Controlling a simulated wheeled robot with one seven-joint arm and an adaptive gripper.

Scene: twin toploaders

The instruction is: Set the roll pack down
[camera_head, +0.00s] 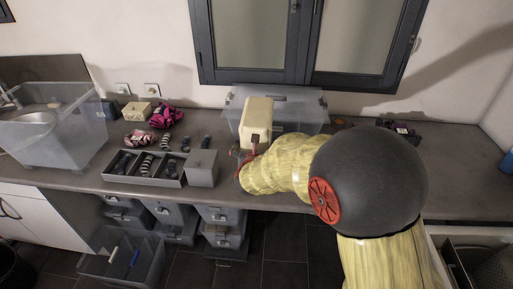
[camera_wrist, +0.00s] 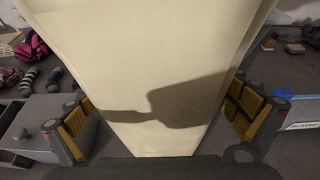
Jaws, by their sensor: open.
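The roll pack is a cream upright block (camera_head: 257,115) on the counter side of the clear bin in the head view. It fills the middle of the wrist view (camera_wrist: 150,60), with a shadow of my gripper on its face. My gripper (camera_head: 251,150) is at its near side, low on it. In the wrist view the fingers are spread, one on each side of the pack, with gaps between pads and pack. The pack's bottom is hidden, so I cannot tell exactly what it rests on.
A clear bin (camera_head: 310,113) stands behind the pack. To the left are a grey divided tray (camera_head: 118,179), a grey box (camera_head: 202,168), rolled socks (camera_head: 164,141), pink bundles (camera_head: 166,116) and a large clear tub (camera_head: 62,135). A dark item (camera_head: 402,131) lies to the right.

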